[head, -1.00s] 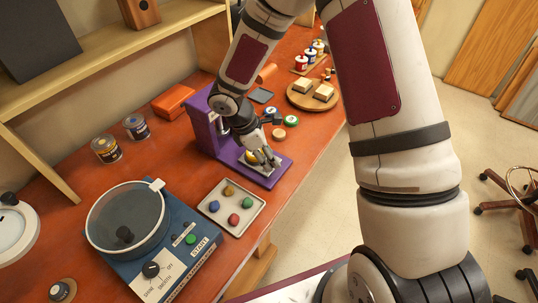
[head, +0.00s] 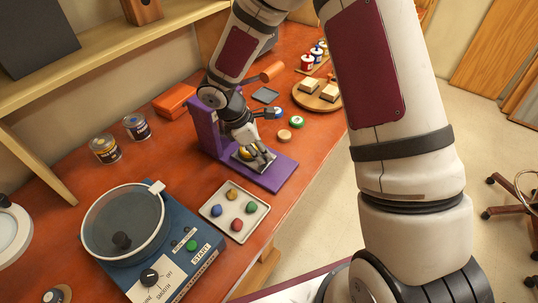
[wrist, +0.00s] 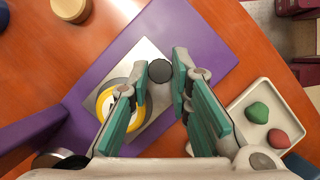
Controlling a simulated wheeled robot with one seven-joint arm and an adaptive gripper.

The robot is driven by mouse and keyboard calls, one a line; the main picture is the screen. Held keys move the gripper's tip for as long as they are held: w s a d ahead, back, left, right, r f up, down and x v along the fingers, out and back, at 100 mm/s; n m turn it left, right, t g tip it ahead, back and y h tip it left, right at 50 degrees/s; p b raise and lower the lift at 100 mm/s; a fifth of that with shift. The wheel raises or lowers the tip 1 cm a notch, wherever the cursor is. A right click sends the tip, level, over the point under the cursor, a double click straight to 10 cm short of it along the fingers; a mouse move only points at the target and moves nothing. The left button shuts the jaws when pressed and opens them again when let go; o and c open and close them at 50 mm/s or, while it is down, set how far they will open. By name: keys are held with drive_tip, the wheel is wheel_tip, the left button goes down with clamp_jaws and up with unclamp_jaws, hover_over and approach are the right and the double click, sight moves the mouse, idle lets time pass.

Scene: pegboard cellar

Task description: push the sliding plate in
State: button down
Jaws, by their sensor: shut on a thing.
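The purple press (head: 208,132) stands on the orange-red bench, with its flat base running to the front right. A grey metal sliding plate (wrist: 150,52) lies on the base and carries a yellow and white round piece (wrist: 106,104). The piece is partly hidden by a finger in the wrist view. A dark round knob (wrist: 160,70) stands on the plate's outer part. My gripper (head: 264,161) is over the plate, its teal-padded fingers (wrist: 160,86) closed around the knob. A stretch of bare purple base (head: 275,178) shows in front of the plate.
A white tray (head: 206,211) with several coloured lumps is close to the press, and a blue machine (head: 178,268) with a round lid stands nearer. Wooden discs (head: 284,135) lie beyond the press. Paint cans (head: 137,127) stand to the left.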

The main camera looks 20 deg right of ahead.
drive_tip(key=shift+w+a, duration=0.2)
drive_tip(key=shift+w, duration=0.15)
drive_tip(key=c, duration=1.5)
unclamp_jaws()
drive_tip(key=shift+s, duration=0.1)
drive_tip(key=shift+o, duration=0.2)
drive_tip(key=shift+r, duration=0.15)
drive_tip(key=v, duration=1.1)
drive_tip(key=shift+r, duration=0.4)
drive_tip(key=shift+a, duration=0.1)
